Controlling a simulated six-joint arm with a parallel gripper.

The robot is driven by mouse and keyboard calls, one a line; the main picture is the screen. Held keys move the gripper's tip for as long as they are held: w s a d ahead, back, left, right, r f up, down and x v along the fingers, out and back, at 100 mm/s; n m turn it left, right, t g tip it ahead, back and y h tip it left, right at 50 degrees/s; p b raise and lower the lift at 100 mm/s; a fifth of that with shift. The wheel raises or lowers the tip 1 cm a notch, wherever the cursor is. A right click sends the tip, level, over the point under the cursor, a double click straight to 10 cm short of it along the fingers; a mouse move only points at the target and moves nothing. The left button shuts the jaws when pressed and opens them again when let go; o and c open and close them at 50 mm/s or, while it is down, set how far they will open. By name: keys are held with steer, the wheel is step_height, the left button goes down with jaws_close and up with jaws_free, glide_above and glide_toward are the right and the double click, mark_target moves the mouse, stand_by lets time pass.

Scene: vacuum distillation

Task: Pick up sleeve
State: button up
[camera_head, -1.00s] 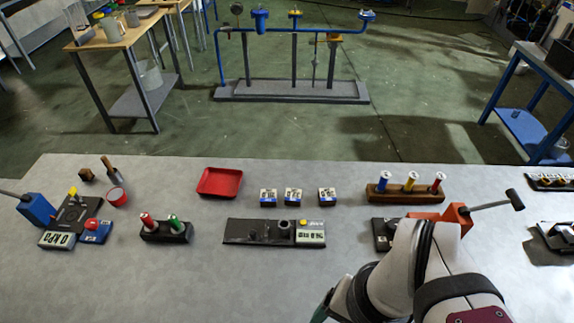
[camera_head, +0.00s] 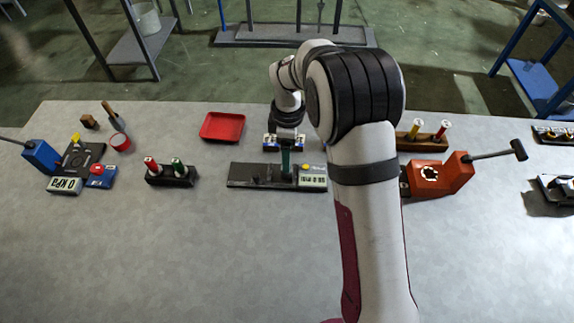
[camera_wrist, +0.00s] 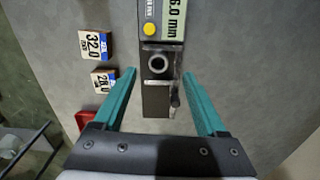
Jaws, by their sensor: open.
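The sleeve (camera_wrist: 158,64) looks like a short dark grey ring with an open top. It stands on a black base plate (camera_wrist: 154,107) in the wrist view. In the head view the same plate (camera_head: 243,174) lies mid-table, and my gripper hides most or all of the sleeve. My gripper (camera_wrist: 158,75) is open and points down over the plate. Its green fingers lie on either side of the sleeve in the wrist view, apart from it. The gripper also shows in the head view (camera_head: 285,160). I cannot tell its exact height above the sleeve.
A display (camera_head: 312,178) with a yellow button adjoins the plate. A thin dark part (camera_wrist: 175,97) lies beside the sleeve. Labelled blocks (camera_wrist: 91,45) and a red tray (camera_head: 222,127) are close by. An orange device (camera_head: 437,175) stands right; the front table is clear.

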step_height(320, 180, down, 6)
steer(key=shift+w+a+r, duration=0.1)
jaws_close()
stand_by(0.4)
